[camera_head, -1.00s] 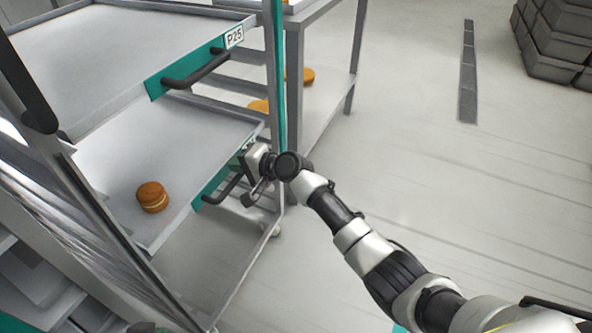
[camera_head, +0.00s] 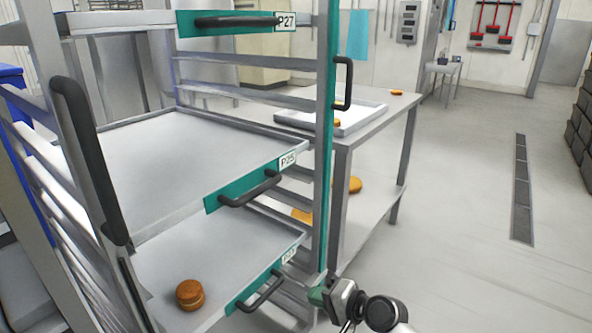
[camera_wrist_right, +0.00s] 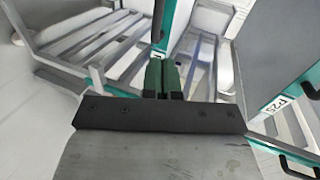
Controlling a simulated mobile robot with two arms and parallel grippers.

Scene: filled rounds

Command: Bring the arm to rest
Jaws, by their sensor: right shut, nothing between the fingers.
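My right gripper (camera_head: 322,292) is at the bottom of the head view, to the right of the lowest visible tray's handle and near the rack's front post. In the right wrist view its two green fingers (camera_wrist_right: 162,78) are together with nothing between them. The left gripper is in neither view.
A rack (camera_head: 325,150) holds several pulled-out trays, including an empty one labelled P25 (camera_head: 190,160). A filled round (camera_head: 190,294) sits on the lower tray (camera_head: 215,255). The floor (camera_head: 450,240) at right is clear.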

